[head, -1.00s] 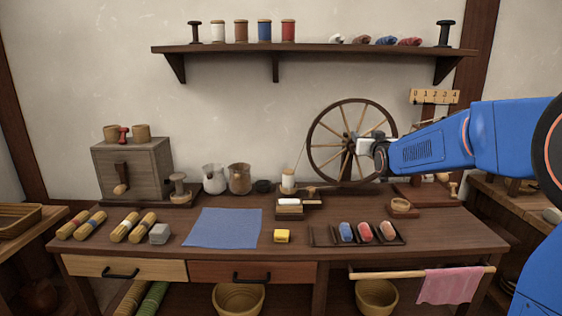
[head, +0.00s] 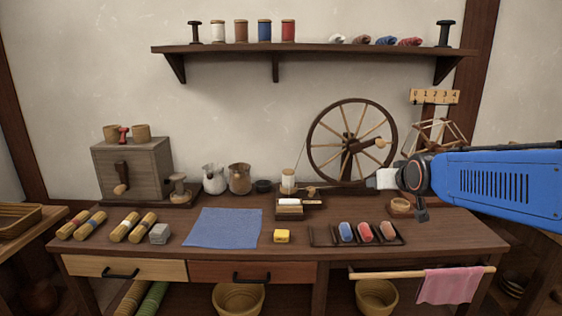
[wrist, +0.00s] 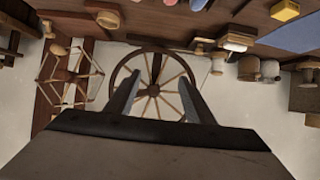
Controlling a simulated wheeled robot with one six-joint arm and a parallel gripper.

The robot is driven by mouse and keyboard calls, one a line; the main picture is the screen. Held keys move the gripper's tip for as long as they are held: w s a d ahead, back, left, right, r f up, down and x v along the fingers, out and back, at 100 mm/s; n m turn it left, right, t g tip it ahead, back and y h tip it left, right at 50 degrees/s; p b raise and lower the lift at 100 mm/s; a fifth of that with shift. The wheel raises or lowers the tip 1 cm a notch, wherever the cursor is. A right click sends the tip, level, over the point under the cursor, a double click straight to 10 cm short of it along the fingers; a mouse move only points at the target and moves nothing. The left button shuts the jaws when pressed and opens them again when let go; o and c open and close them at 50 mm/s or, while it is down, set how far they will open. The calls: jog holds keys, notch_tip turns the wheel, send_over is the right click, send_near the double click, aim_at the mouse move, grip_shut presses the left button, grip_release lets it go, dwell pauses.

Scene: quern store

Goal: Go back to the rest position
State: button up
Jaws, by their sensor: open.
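My gripper (wrist: 155,100) is open and empty in the wrist view, its two fingers apart with the spinning wheel (wrist: 140,55) seen between and beyond them. In the head view my blue arm reaches in from the right, and my gripper's end is above the right part of the workbench, right of the spinning wheel (head: 351,143). Part of the gripper there is hidden by my wrist, so its fingers are hard to make out.
The workbench (head: 290,250) holds a blue cloth (head: 223,228), a yellow block (head: 282,236) and a rack (head: 322,236) of coloured rolls. A yarn winder (head: 440,135) stands behind my arm. A shelf (head: 310,49) with spools hangs above.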

jog(key=s+f+g, duration=0.2)
jog(key=s+f, duration=0.3)
jog(key=s, duration=0.6)
jog(key=s+f+g, duration=0.3)
jog(key=s+f, duration=0.2)
jog(key=s, duration=0.6)
jog(key=s+f+g, duration=0.2)
jog(key=s+f, duration=0.3)
jog(key=s, duration=0.6)
jog(key=shift+s, duration=0.2)
jog(key=shift+a, duration=0.1)
